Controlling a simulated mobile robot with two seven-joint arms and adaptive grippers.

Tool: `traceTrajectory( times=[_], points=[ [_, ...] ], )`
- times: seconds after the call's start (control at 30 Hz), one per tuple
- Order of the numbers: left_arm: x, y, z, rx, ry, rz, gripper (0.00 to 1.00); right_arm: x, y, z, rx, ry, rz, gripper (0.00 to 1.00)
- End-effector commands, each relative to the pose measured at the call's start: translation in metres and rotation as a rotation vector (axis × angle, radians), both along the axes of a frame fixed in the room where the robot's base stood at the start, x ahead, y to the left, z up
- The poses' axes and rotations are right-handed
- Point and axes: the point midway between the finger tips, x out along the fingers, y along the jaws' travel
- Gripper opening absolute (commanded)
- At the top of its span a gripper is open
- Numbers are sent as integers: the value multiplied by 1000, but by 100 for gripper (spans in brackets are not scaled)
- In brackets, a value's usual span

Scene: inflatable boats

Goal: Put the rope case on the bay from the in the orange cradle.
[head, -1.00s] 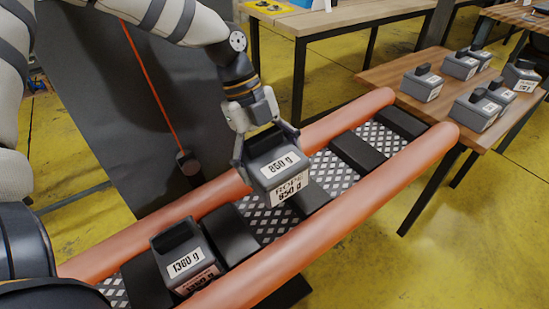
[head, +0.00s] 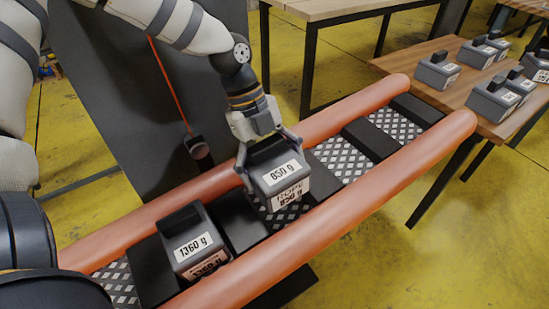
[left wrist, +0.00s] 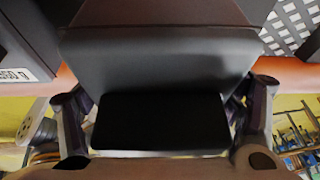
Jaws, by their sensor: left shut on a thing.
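My left gripper (head: 268,155) is shut on the grey rope case (head: 282,176), labelled 850 g, with a finger at each side. The case hangs upright, low over a diamond-plate bay (head: 281,219) of the orange cradle (head: 370,190), between black crossbars. I cannot tell whether its underside touches the plate. The left wrist view shows the case (left wrist: 155,60) and its black handle (left wrist: 158,122) close up between the fingers. My right gripper is not in view.
A second grey case (head: 193,240), labelled 1360 g, sits in the cradle at the left. A clear plate bay (head: 342,158) lies to the right. Several cases stand on a wooden table (head: 418,92) at the far right. A dark panel (head: 130,110) stands behind.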

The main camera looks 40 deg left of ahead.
Motion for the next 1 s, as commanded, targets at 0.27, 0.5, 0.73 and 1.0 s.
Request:
traceTrajectory(
  times=[0.27, 0.5, 0.73, 1.0],
  points=[
    [2, -1, -24, -1, 2, 1, 22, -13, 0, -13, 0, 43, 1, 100],
    [4, -2, -43, -2, 1, 1, 22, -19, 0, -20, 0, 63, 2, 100],
    [6, -3, -58, -1, 0, 1, 22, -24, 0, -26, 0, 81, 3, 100],
    [7, -3, -64, -2, -1, 1, 22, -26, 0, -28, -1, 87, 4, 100]
  ],
)
